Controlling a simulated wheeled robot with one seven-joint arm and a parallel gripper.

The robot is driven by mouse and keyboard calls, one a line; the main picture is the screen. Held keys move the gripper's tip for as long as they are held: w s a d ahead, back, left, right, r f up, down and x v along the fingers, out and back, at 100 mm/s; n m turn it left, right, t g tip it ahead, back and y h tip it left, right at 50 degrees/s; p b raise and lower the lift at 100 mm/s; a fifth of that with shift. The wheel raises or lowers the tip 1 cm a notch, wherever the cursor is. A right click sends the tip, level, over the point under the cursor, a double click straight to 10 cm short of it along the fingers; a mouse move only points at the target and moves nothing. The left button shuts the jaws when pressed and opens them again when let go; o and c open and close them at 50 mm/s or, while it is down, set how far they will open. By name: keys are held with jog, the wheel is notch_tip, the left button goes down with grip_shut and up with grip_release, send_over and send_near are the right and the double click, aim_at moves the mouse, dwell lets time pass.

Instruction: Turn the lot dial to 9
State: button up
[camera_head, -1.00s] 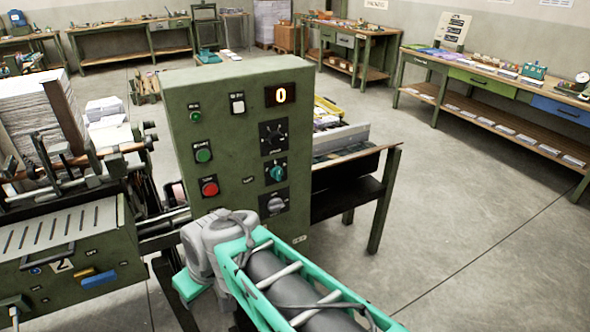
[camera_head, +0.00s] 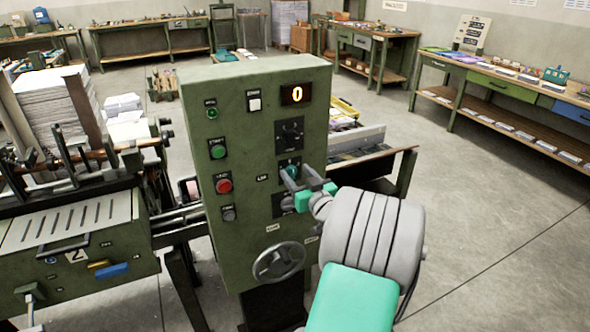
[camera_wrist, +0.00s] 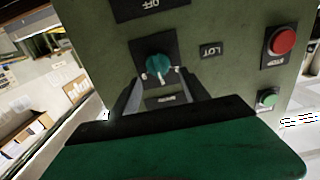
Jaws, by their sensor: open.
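The lot dial is a teal knob (camera_head: 289,168) on a dark plate on the front of the green control panel (camera_head: 237,160). It also shows in the wrist view (camera_wrist: 158,65), with a LOT label (camera_wrist: 210,49) beside it. My gripper (camera_head: 299,179) is open in front of the panel at the dial. In the wrist view its two fingertips (camera_wrist: 159,76) lie to either side of the knob's lower part. I cannot tell whether they touch it. The gripper partly hides the dial and the grey knob below it in the head view.
Above the dial is a black dial (camera_head: 290,131). Green (camera_head: 218,151) and red (camera_head: 223,185) buttons sit to its left, and a handwheel (camera_head: 279,262) below. A feeder with a paper stack (camera_head: 50,110) stands left. Open floor (camera_head: 480,210) lies right.

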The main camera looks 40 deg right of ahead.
jog(key=shift+w+d, duration=0.15)
jog(key=shift+w, duration=0.55)
jog(key=shift+c, duration=0.4)
grip_shut()
